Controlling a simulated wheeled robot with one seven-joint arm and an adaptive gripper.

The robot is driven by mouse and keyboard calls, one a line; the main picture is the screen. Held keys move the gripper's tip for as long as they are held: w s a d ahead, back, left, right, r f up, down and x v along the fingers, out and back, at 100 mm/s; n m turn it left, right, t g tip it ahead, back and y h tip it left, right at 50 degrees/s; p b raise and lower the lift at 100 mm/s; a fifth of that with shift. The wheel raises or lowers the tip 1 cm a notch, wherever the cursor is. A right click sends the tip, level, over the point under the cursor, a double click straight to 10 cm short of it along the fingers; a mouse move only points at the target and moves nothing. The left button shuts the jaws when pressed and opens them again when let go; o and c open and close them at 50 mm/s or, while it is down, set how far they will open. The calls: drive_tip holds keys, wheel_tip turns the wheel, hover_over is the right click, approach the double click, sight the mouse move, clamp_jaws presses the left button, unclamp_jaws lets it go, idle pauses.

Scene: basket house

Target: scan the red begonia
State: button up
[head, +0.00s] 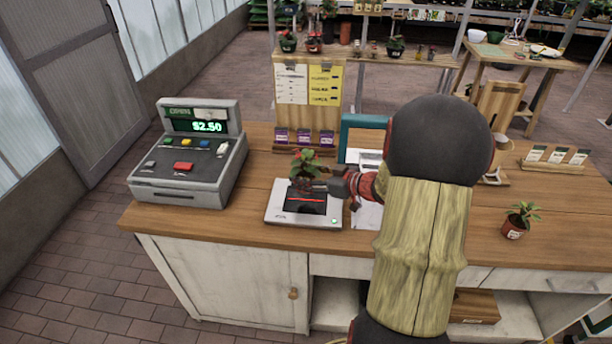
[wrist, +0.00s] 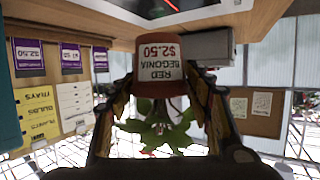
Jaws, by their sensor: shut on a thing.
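The red begonia (head: 304,163) is a small leafy plant with red blooms in a terracotta pot. It is over the flat scanner (head: 276,215), which shows a red line on its dark window and a green light. My gripper (head: 318,186) reaches in from the right and is shut on the pot. In the wrist view, which is upside down, the pot (wrist: 157,88) is between my fingers (wrist: 158,100), and its label reads "RED BEGONIA $2.50". I cannot tell whether the pot touches the scanner.
The cash register (head: 187,160) on the left displays $2.50. Purple price cards (head: 304,137) and a sign board (head: 309,85) stand behind the scanner. Another potted plant (head: 515,222) stands at the counter's right, near seed packets (head: 556,156). The counter (head: 450,240) has some bare room on the right.

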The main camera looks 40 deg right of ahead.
drive_tip(key=shift+r+p, duration=4.4)
drive_tip(key=shift+p, duration=0.1)
drive_tip(key=shift+f, duration=0.15)
